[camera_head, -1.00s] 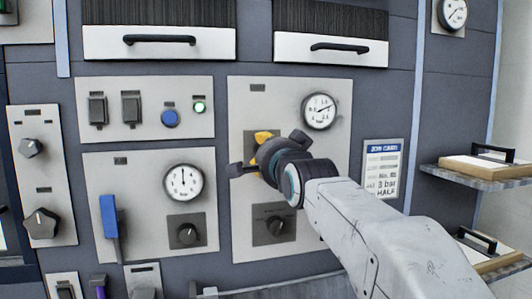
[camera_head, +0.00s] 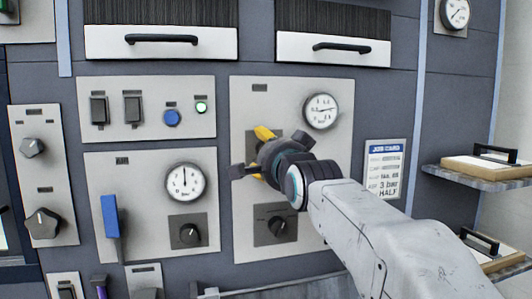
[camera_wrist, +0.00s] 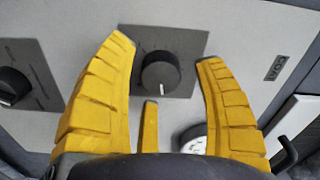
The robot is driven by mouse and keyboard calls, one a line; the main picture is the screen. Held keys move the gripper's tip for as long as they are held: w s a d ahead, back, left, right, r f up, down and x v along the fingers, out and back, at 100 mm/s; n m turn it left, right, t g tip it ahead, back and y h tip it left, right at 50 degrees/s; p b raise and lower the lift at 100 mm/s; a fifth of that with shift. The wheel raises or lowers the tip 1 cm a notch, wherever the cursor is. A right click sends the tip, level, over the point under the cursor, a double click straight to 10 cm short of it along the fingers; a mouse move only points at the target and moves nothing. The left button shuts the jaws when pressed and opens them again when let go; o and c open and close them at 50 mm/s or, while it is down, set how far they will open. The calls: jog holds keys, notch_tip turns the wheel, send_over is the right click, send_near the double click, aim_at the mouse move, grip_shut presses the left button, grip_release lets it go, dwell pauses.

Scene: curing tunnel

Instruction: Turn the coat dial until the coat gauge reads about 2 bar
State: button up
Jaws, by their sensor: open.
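The coat panel (camera_head: 240,215) is the light panel right of centre; its "COAT" label (camera_wrist: 273,68) reads in the wrist view. The coat gauge (camera_head: 320,111) is a round white dial at its top; the needle points right and slightly up, and the numerals are too small to read surely. The coat dial (camera_wrist: 160,72), a black knob with a white mark on a dark plate, sits between my fingers in the wrist view. My gripper (camera_wrist: 165,48) is open around the dial, fingers apart from it on both sides. In the head view my gripper (camera_head: 262,155) hides the dial.
A second knob (camera_head: 277,225) is below on the same panel. To the left, a panel has another gauge (camera_head: 185,183), a knob (camera_head: 189,234) and a blue lever (camera_head: 110,216). A job card (camera_head: 384,169) hangs right of the coat panel, and shelves (camera_head: 475,177) jut out at the far right.

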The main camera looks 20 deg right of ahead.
jog(key=s, duration=1.1)
jog(key=shift+s, duration=0.15)
jog(key=s+f+n+g+p, duration=0.4)
jog(key=s+f+n+g, duration=0.3)
jog(key=s+f, duration=0.4)
jog(key=s+f+n+g+p, duration=0.5)
jog(key=s+f, duration=0.7)
jog(key=f, duration=0.5)
jog(key=n+g, duration=0.2)
jog(key=shift+f+g, duration=0.3)
jog(key=shift+f, duration=0.1)
jog(key=shift+c, duration=0.4)
dwell(2.3)
